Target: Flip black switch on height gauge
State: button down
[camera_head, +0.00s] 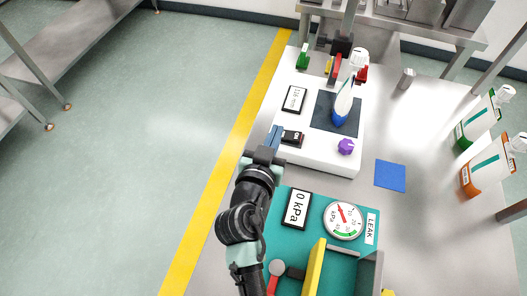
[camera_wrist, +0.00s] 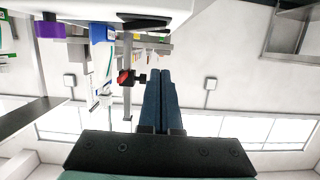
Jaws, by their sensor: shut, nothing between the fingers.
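The height gauge is a white base (camera_head: 320,158) with a small display (camera_head: 294,99), a dark blue pad and a column at its far end. The black switch (camera_head: 292,137) is on the base's near-left part, with a small reddish mark. My gripper (camera_head: 275,131) is shut and empty, its blue fingers just left of the switch; contact cannot be told. In the wrist view the shut fingers (camera_wrist: 160,73) point toward the upside-down gauge, and a dark part (camera_wrist: 145,21), likely the switch, shows above the tips. A purple knob (camera_head: 346,146) sits right of the switch.
A teal leak tester (camera_head: 321,205) with a dial is nearer. A blue square (camera_head: 390,176) lies right. Green (camera_head: 478,125) and orange (camera_head: 480,175) labelled bottles stand at far right. Open floor lies left.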

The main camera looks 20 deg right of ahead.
jog(key=v, duration=0.6)
jog(key=shift+s+a+b, duration=0.25)
jog(key=shift+s+b, duration=0.05)
jog(key=shift+b, duration=0.1)
jog(key=shift+r, duration=0.1)
jog(key=w+a+r+n+t+y+p, duration=0.1)
jog(key=w+r+t, duration=0.1)
jog(key=r, duration=0.7)
jog(key=w+a+r+t+p, duration=0.2)
jog(key=r, duration=0.8)
jog(key=w+a+r+n+t+y+p, duration=0.1)
jog(key=w+r+t, duration=0.15)
jog(key=r, duration=0.65)
jog(key=s+a+r+n+t+y+p, duration=0.1)
jog(key=s+a+r+t+y, duration=0.1)
jog(key=r, duration=0.8)
jog(key=s+a+r+n+t+y+p, duration=0.2)
jog(key=s+r, duration=0.3)
jog(key=r, duration=0.5)
jog(key=s+a+r+n+t+y+p, duration=0.1)
jog(key=s+r+t, duration=0.3)
jog(key=r, duration=0.6)
jog(key=shift+a+r+n+y, duration=0.4)
jog(key=shift+a+y, duration=0.15)
jog(key=shift+y, duration=0.15)
jog(key=shift+s+d+f, duration=0.1)
